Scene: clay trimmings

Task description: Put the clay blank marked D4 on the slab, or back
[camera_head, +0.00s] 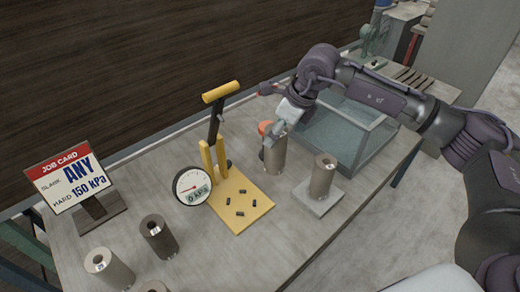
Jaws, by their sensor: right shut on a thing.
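My right gripper (274,133) reaches in from the right and is shut on a grey cylindrical clay blank (275,157) near its top. I cannot tell whether this blank touches the table. Another blank (322,178), with a hole in its top, stands upright on a pale square slab (318,199) to its right. A darker blank (158,238) and a lighter one (107,268) stand at the front left, and part of one more (154,287) shows at the bottom edge. I cannot read a D4 mark on any of them. My left gripper is not in view.
A yellow-handled press (239,205) with a dial gauge (192,187) reading 0 kPa stands mid-table, several small dark pieces on its base. A job card (70,178) reads "ANY" and "HARD 150 kPa". A clear-walled bin (352,137) sits behind the slab. The table (285,240) is bare in front.

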